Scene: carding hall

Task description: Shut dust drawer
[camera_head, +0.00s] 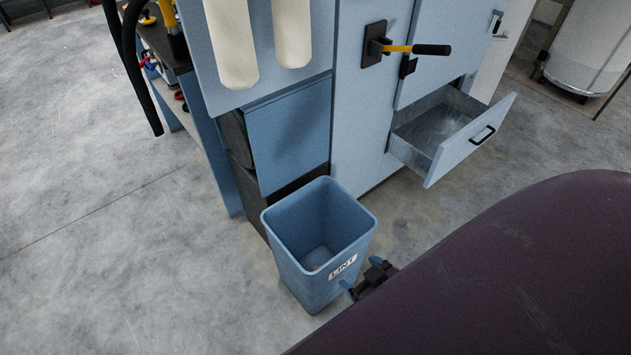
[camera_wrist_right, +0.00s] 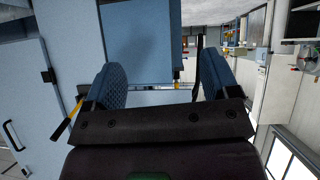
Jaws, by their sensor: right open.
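The dust drawer (camera_head: 442,160) is pulled out of the lower part of the blue machine cabinet. Its metal inside looks empty. Its light blue front carries a black bar handle (camera_head: 483,135). My right gripper (camera_head: 360,275) is open and empty, left of and below the drawer in the head view, apart from it. Part of it is hidden by my dark arm. In the right wrist view its two blue padded fingers (camera_wrist_right: 162,82) stand wide apart with nothing between them. My left gripper is not in view.
A blue lint bin (camera_head: 318,240) stands on the floor close to my right gripper; I cannot tell whether they touch. A yellow lever with a black grip (camera_head: 420,49) sticks out above the drawer. Concrete floor (camera_head: 100,260) is clear at left.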

